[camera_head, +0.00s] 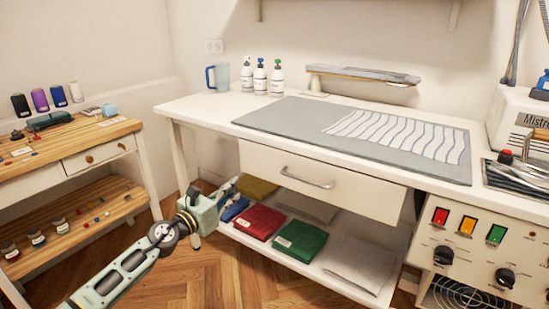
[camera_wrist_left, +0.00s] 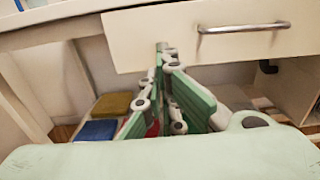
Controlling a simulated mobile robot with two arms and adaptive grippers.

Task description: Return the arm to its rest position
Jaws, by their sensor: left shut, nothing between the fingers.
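My left arm comes in from the lower left in the head view, and its gripper (camera_head: 228,187) is in front of the white table's left part, below the drawer's level. In the left wrist view the gripper's green-padded fingers (camera_wrist_left: 162,62) are together with nothing between them. They point toward the table's underside, left of the drawer handle (camera_wrist_left: 243,27). I cannot tell from these views how far the fingertips are from the table. My right gripper is not in view.
A wooden side table (camera_head: 72,140) stands left. Floor (camera_head: 225,270) is open in front.

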